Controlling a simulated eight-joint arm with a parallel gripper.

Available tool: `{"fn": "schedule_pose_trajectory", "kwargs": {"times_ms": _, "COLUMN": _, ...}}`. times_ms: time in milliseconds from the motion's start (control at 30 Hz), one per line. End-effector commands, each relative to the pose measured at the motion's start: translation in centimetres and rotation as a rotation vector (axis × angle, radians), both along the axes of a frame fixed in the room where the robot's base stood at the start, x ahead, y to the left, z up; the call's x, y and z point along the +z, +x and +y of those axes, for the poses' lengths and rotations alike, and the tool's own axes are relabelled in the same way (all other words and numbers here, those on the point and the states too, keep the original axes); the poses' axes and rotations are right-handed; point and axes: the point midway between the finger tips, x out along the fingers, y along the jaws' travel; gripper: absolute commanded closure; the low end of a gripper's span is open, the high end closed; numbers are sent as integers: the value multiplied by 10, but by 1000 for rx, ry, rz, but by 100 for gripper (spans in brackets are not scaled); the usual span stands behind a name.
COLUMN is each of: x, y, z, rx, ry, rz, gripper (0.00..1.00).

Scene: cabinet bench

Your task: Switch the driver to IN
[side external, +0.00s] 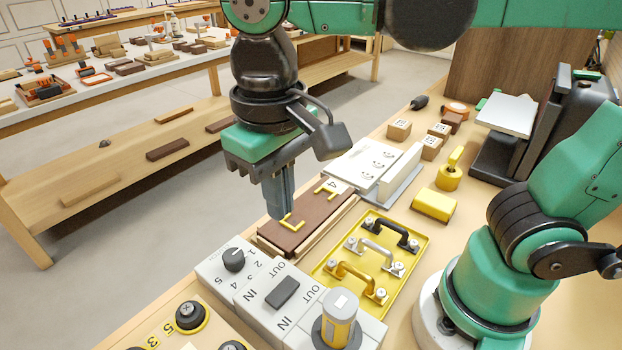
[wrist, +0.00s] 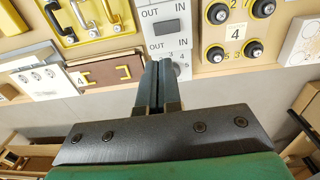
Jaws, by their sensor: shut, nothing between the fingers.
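A pale control block (side external: 262,318) carries two pairs of OUT and IN labels. A dark grey rectangular switch (side external: 282,291) lies beside one pair; it also shows in the wrist view (wrist: 165,27). A yellow upright cylinder (side external: 340,308) with a pale top stands beside the other pair, on a dark round base. I cannot tell which part is the driver, nor which way either is set. My gripper (side external: 284,214) is shut and empty, pointing down over the brown board, behind the block. In the wrist view its fingertips (wrist: 159,65) lie below the labels.
A dark knob (side external: 234,259) numbered 1 to 5 sits beside the switch. A yellow tray (side external: 325,270) with several handles lies right of the brown board (side external: 300,238) with yellow handles. Numbered black knobs (side external: 190,316) stand at front left. Open floor lies left of the bench.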

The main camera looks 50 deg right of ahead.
Motion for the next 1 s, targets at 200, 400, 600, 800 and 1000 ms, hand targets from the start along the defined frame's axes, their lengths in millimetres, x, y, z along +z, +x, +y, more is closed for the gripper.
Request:
{"fn": "schedule_pose_trajectory", "kwargs": {"times_ms": 200, "x": -37, "y": 0, "z": -1, "rx": 0, "ry": 0, "rz": -1, "gripper": 100}}
{"fn": "schedule_pose_trajectory", "kwargs": {"times_ms": 400, "x": -70, "y": 0, "z": -2, "rx": 0, "ry": 0, "rz": -1, "gripper": 100}}
{"fn": "schedule_pose_trajectory", "kwargs": {"times_ms": 600, "x": -99, "y": 0, "z": -2, "rx": 0, "ry": 1, "rz": -1, "gripper": 100}}
{"fn": "schedule_pose_trajectory", "kwargs": {"times_ms": 800, "x": -118, "y": 0, "z": -3, "rx": 0, "ry": 1, "rz": -1, "gripper": 100}}
{"fn": "schedule_pose_trajectory", "kwargs": {"times_ms": 1000, "x": -126, "y": 0, "z": -3, "rx": 0, "ry": 2, "rz": -1, "gripper": 100}}
